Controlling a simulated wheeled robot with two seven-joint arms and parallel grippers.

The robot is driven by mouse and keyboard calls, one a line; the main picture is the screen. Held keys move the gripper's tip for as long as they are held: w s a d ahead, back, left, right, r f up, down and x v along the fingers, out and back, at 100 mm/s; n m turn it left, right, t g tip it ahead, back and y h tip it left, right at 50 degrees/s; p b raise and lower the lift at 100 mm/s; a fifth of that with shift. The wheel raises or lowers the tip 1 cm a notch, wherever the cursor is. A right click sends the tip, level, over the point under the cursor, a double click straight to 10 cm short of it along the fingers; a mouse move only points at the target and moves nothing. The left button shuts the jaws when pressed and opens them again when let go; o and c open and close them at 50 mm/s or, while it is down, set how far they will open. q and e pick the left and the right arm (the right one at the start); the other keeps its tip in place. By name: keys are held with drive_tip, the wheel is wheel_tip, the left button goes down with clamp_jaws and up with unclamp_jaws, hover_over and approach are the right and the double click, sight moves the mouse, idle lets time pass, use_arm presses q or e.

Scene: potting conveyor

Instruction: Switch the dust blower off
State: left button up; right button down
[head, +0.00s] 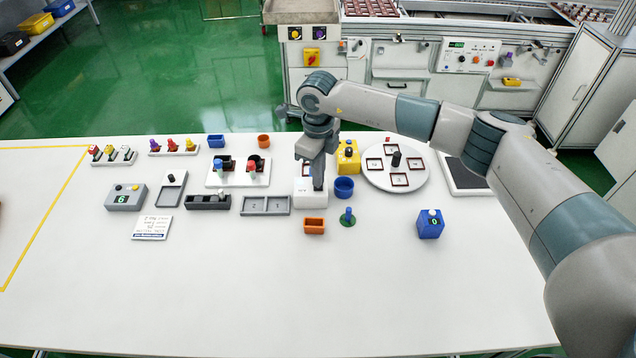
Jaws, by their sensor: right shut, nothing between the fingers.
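My right arm comes in from the right, and its gripper (318,187) points down at a white box (311,201) in the middle of the table. The fingers are shut and empty. The fingertips are at the top of the box, and I cannot tell whether they touch it. The gripper hides part of the box's top, including any switch there. No readable label shows which thing is the dust blower. My left gripper is not in view.
Close by stand a yellow box with a black knob (348,158), a blue cup (344,187), an orange tray (314,227) and a grey two-part tray (265,206). A round white plate (397,184) and a blue box (430,227) are to the right. The table's front is clear.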

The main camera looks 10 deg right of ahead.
drive_tip(key=shift+s+f+b, duration=0.1)
drive_tip(key=shift+f+b, duration=0.6)
drive_tip(key=shift+f, duration=0.1)
idle(0.8)
drive_tip(key=shift+r, duration=0.1)
drive_tip(key=shift+r+p, duration=0.3)
drive_tip(key=shift+r, duration=0.4)
drive_tip(key=shift+r+p, duration=0.75)
drive_tip(key=shift+r, duration=1.95)
